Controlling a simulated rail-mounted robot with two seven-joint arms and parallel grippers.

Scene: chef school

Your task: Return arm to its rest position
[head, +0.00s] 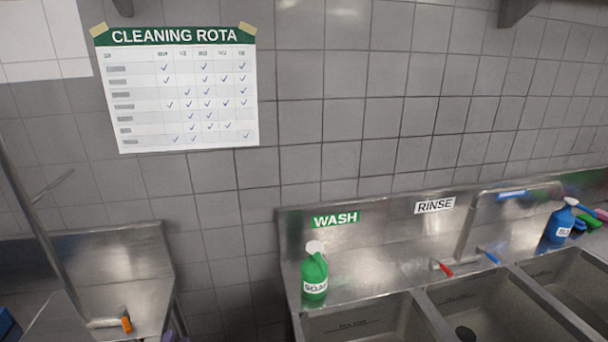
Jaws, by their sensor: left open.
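No arm stands out clearly in the head view. My left gripper can at most show as a small part at the bottom left edge, where its fingers cannot be made out. I see nothing held there. My right gripper is not in the picture.
A steel sink unit (375,277) with several basins is at the lower right, with WASH (336,219) and RINSE (435,205) labels. A green soap bottle (314,277) and a blue bottle (559,226) stand on it. A cleaning rota (180,90) hangs on the tiled wall.

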